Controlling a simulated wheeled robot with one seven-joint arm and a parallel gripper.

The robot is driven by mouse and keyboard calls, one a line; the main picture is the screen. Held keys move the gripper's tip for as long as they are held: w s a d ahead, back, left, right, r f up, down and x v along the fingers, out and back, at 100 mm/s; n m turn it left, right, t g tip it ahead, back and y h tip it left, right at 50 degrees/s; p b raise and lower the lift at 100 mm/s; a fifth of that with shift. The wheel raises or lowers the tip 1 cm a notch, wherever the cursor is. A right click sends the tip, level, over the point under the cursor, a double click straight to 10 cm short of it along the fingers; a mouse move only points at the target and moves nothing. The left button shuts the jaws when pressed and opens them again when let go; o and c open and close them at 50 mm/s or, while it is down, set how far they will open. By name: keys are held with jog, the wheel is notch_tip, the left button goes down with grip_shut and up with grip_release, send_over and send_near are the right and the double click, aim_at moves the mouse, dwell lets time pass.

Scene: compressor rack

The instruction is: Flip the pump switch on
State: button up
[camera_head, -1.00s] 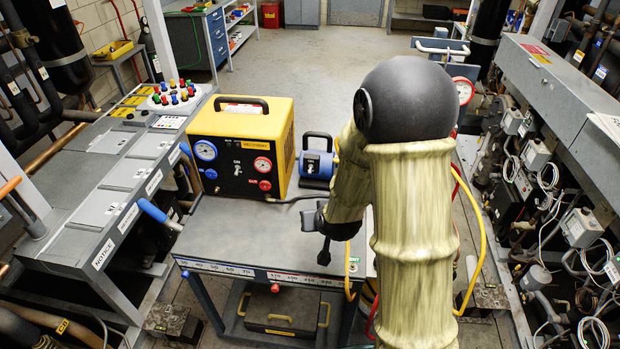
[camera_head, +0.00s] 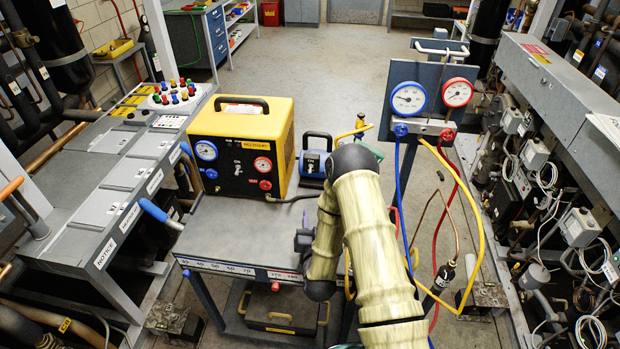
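A small blue pump (camera_head: 317,160) with a black handle stands at the back of the cart top (camera_head: 235,228), right of the yellow recovery machine (camera_head: 243,148). A small toggle switch (camera_head: 311,166) shows on its dark front; its position is too small to tell. My arm crosses just in front of the pump's right side. My gripper (camera_head: 303,240) is low over the cart's right part, in front of the pump and apart from it. Only a dark bit of it shows left of my arm; its fingers are hidden.
A gauge panel (camera_head: 432,95) with blue, yellow and red hoses stands right of my arm. A grey bench (camera_head: 110,185) with a blue-handled lever lies left. The cart's middle top is clear. A wall of electrical boxes (camera_head: 580,226) fills the right.

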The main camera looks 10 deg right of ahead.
aim_at(309, 173)
jog(key=w+d+p, duration=0.2)
jog(key=w+p, duration=0.2)
jog(key=w, duration=1.3)
jog(key=shift+w, duration=0.15)
grip_shut()
